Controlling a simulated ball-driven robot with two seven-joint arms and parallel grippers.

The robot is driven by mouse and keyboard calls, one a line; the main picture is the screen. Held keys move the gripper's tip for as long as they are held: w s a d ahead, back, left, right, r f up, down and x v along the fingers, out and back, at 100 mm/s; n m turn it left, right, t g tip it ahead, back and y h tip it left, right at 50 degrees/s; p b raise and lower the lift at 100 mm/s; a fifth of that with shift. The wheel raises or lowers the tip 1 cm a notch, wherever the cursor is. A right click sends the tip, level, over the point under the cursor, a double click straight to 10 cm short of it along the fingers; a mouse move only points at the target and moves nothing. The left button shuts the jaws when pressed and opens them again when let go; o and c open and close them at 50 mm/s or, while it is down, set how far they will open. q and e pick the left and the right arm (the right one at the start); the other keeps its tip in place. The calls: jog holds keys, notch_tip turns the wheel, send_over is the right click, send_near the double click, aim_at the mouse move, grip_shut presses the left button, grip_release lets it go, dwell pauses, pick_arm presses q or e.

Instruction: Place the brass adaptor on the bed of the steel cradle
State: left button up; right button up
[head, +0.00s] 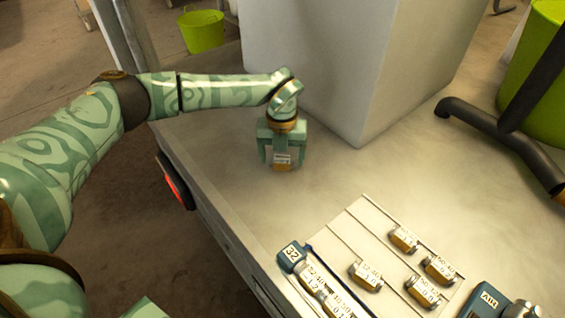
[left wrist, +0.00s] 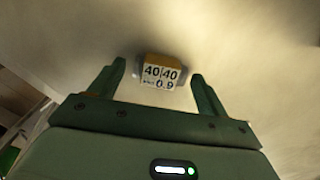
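My left gripper (head: 281,163) points down at the trailer bed beside a large pale block. Its two fingers are apart, one on each side of a small brass adaptor (head: 283,160) with a white label. In the left wrist view the adaptor (left wrist: 160,73) reads 40|40 and 0.9; it sits between the fingertips with a visible gap on each side. Several similar labelled adaptors lie on a pale tray (head: 345,222) at the lower right. I cannot make out which thing is the steel cradle. My right gripper is not in view.
The large pale block (head: 350,60) stands right behind my left gripper. A blue block marked 32 (head: 292,256) and another blue block (head: 487,300) stand near the tray. Dark pipes (head: 490,125) and a green tub (head: 540,70) are at the right. The bed between is clear.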

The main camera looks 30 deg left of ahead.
aim_at(282, 159)
pick_arm(q)
jog(key=c, duration=0.9)
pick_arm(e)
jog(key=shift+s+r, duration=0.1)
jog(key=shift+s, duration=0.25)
pick_arm(q)
jog(key=shift+r+p, duration=0.4)
jog(key=shift+r, duration=0.2)
notch_tip(282, 159, up, 3)
jog(key=shift+r+p, duration=0.1)
jog(key=shift+p, duration=0.9)
jog(key=s+r+p, duration=0.2)
jog(key=s, duration=0.2)
jog(key=s+r+p, duration=0.3)
jog(key=s, duration=0.2)
jog(key=s+d+r+p, duration=0.1)
jog(key=s+r+p, duration=0.1)
jog(key=s, duration=0.3)
jog(key=shift+r+p, duration=0.35)
jog(key=shift+r, duration=0.4)
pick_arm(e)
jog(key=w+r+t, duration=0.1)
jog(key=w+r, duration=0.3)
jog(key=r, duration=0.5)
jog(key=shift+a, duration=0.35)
